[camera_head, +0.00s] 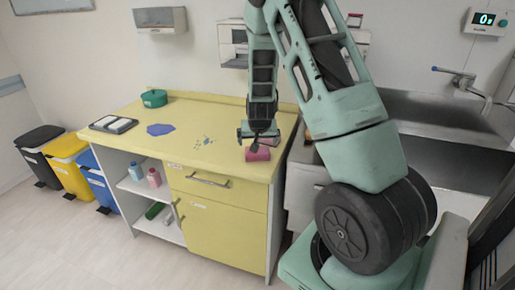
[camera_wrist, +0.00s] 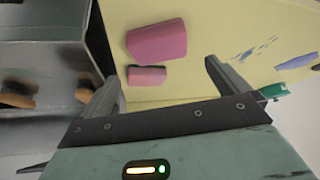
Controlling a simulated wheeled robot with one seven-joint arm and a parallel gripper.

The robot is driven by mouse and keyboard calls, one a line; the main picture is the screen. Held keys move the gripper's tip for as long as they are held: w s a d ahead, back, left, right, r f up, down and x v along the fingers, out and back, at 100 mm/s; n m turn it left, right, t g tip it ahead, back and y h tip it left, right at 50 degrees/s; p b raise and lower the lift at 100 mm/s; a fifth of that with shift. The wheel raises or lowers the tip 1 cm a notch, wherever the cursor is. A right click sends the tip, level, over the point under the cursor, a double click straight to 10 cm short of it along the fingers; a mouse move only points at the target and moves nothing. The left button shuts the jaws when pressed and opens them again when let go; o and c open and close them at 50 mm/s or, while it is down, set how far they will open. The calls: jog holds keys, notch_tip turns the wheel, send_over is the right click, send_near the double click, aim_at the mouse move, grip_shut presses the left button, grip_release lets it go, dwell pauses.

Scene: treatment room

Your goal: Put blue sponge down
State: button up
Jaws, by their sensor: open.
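No blue sponge can be made out for certain. A flat blue patch (camera_head: 160,129) lies on the yellow counter (camera_head: 120,113), left of its middle; I cannot tell whether it is a cloth or a spill. It also shows at the right of the wrist view (camera_wrist: 297,60). My gripper (camera_head: 258,143) is low over the counter's right end, open. A pink block (camera_head: 258,154) lies on the counter right by it. In the wrist view the pink block (camera_wrist: 157,42) and a smaller pink piece (camera_wrist: 146,76) lie ahead, between the spread fingers (camera_wrist: 160,80); nothing is gripped.
Small blue specks (camera_head: 204,141) mark the counter. A green pot (camera_head: 154,98) and a dark-framed tray (camera_head: 114,124) stand toward its left. A metal sink (camera_head: 430,110) is at the right; bins (camera_head: 66,162) stand left.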

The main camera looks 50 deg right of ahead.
jog(key=s+a+r+n+y, duration=0.2)
jog(key=a+r, duration=0.1)
jog(key=a, duration=0.8)
jog(key=s+a+r+n+g+y, duration=0.1)
jog(key=a+r+n+y, duration=0.15)
jog(key=a, duration=0.75)
jog(key=s+a+r+n+y, duration=0.1)
jog(key=s+a+r+n, duration=0.15)
jog(key=a, duration=0.85)
jog(key=s+a+r+n+g, duration=0.1)
jog(key=s+a+n, duration=0.4)
jog(key=s, duration=0.6)
jog(key=s+a+r+n+g, duration=0.2)
jog(key=s+a+r+n, duration=0.1)
jog(key=s+a, duration=0.5)
jog(key=s+n, duration=0.1)
jog(key=s, duration=0.1)
jog(key=shift+s+a+r+n+g, duration=0.25)
jog(key=shift+s+r+n+g, duration=0.05)
jog(key=shift+s+n, duration=0.1)
jog(key=shift+w, duration=0.1)
